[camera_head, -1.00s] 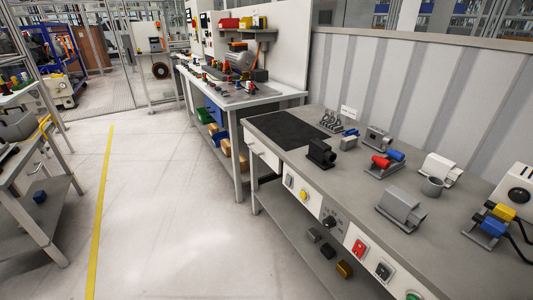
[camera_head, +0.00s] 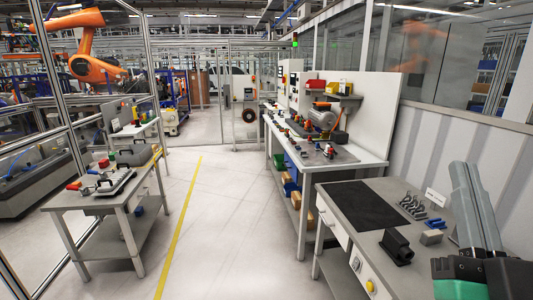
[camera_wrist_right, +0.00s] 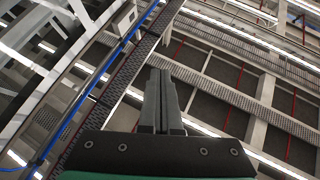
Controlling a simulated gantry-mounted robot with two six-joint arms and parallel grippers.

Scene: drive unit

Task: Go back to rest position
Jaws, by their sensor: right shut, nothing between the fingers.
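My right gripper (camera_head: 464,168) stands at the lower right of the head view, its grey fingers pointing up in front of the right workbench (camera_head: 335,236) and the wall. In the right wrist view its fingers (camera_wrist_right: 160,73) are together and empty, against the ceiling beams. My left gripper is not in view. My right gripper and its green body hide part of the right workbench.
The right workbench holds a black mat (camera_head: 362,205), a black block (camera_head: 396,246) and small parts. A farther bench (camera_head: 372,163) carries a motor (camera_head: 321,117). A left table (camera_head: 82,238) holds parts. The floor (camera_head: 225,225) between is clear.

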